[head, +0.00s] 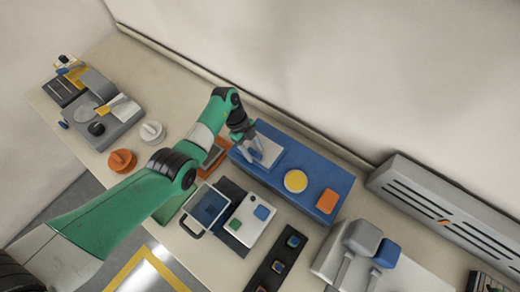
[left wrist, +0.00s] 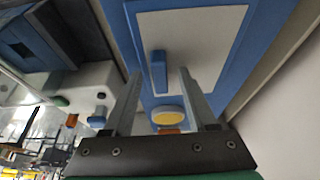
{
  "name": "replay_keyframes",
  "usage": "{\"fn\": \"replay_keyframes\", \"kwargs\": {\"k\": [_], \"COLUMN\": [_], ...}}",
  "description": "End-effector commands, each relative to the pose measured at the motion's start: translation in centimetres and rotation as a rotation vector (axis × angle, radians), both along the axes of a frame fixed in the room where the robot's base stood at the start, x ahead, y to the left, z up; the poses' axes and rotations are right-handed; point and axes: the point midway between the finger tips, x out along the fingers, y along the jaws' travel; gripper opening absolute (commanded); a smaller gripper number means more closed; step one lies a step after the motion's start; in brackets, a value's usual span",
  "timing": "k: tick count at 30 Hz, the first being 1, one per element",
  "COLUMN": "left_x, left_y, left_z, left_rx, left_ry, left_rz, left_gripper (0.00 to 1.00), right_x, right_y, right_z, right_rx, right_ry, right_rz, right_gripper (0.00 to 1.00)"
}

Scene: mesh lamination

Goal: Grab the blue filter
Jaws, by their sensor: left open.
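My left gripper (head: 257,148) reaches down over the light grey pad (head: 272,154) at the left end of the blue tray (head: 325,179). In the left wrist view its two fingers are apart. A small upright blue piece (left wrist: 158,70), which looks like the blue filter, shows between the fingertips against the pale pad (left wrist: 205,40). The fingers do not visibly close on it, and I cannot tell whether they touch it. In the head view the gripper hides this piece. My right gripper is not in view.
A yellow disc (head: 295,181) and an orange block (head: 327,201) sit on the blue tray. In front are a handled frame (head: 193,226), a white panel with a blue square (head: 262,213) and a dark strip (head: 259,279). A grey vented unit (head: 440,205) stands right.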

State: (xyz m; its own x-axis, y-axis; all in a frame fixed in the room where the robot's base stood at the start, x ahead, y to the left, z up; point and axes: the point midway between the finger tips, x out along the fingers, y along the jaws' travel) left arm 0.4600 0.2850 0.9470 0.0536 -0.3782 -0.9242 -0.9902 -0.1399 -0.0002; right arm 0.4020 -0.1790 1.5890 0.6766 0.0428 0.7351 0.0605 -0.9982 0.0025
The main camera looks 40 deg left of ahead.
Motion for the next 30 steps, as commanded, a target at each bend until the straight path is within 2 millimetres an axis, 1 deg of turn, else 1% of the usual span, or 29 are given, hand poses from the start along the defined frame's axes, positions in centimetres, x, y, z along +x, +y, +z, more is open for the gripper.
{"fn": "replay_keyframes", "kwargs": {"k": [1, 10, 11, 23, 26, 30], "left_x": [0.0, 0.0, 0.0, 0.0, 0.0, 0.1], "left_y": [0.0, 0.0, 0.0, 0.0, 0.0, 0.0], "left_z": [0.1, 0.1, 0.1, 0.1, 0.5, 2.0], "left_rx": [0.000, 0.000, 0.000, 0.000, 0.000, 0.000], "left_ry": [0.000, 0.000, 0.000, 0.000, 0.000, -0.002], "left_rz": [0.000, 0.000, 0.000, 0.000, 0.000, 0.000], "left_gripper": [0.56, 0.02, 0.00, 0.00, 0.00, 0.00], "right_x": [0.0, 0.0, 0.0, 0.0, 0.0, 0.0], "right_y": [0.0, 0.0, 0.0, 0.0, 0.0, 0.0], "right_z": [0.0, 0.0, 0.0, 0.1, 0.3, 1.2], "right_rx": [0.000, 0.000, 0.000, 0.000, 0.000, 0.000], "right_ry": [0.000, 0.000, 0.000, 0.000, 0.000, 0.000], "right_rz": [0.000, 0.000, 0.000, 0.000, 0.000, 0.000], "right_gripper": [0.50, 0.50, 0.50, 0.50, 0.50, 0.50]}}
